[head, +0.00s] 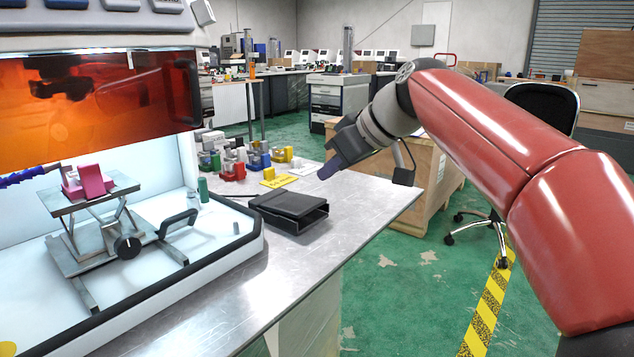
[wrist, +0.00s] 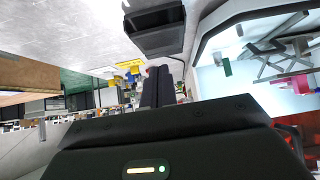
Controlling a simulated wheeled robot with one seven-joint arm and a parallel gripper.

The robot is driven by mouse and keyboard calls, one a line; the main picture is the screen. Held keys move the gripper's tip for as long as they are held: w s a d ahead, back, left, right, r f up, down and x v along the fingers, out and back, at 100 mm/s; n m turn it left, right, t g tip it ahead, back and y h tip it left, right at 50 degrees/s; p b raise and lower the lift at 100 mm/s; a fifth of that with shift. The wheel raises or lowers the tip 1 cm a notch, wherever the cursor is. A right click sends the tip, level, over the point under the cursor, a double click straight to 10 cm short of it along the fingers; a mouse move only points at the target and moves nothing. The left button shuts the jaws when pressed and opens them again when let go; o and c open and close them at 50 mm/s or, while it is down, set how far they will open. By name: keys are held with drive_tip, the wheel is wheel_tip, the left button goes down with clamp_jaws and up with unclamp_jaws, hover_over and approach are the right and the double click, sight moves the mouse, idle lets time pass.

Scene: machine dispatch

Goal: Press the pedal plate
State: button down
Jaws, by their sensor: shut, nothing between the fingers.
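The black pedal (head: 287,206) lies on the metal table, right of the white enclosure. It is a low hooded box, and its open side faces the front right. I cannot clearly make out the plate inside the hood. In the wrist view the pedal (wrist: 155,28) shows at the top, beyond the fingers. My gripper (head: 328,171) is above the table, behind and to the right of the pedal, apart from it. Its dark fingers are shut together and empty, and they also show in the wrist view (wrist: 158,80).
The white enclosure (head: 220,240) with a raised orange shield (head: 90,100) holds a lab jack (head: 105,235) with a pink block (head: 92,181). Yellow signs (head: 276,178) and several coloured blocks stand behind the pedal. The table front right of the pedal is clear. A wooden crate (head: 432,165) stands beyond the table's right edge.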

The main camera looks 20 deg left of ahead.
drive_tip(key=v, duration=0.4)
drive_tip(key=shift+d, duration=0.15)
drive_tip(key=shift+r, duration=0.1)
idle(0.3)
drive_tip(key=shift+g+h, duration=0.3)
drive_tip(key=shift+h, duration=0.3)
drive_tip(key=shift+w+a+r+p, duration=0.2)
drive_tip(key=shift+a+r+p, duration=0.3)
drive_tip(key=shift+a+r, duration=0.25)
drive_tip(key=shift+w+a+r+p, duration=0.15)
drive_tip(key=shift+a+r+p, duration=0.3)
drive_tip(key=shift+a+r, duration=0.25)
drive_tip(key=b, duration=0.2)
hover_over(296, 203)
drive_tip(key=d, duration=0.2)
drive_tip(key=f, duration=0.5)
drive_tip(key=s+f, duration=0.1)
drive_tip(key=f, duration=0.2)
wheel_tip(296, 203, down, 2)
drive_tip(key=shift+d+f+b, duration=0.1)
drive_tip(key=shift+f+b, duration=0.15)
drive_tip(key=shift+b, duration=0.4)
drive_tip(key=shift+d+f, duration=0.1)
drive_tip(key=shift+f, duration=0.55)
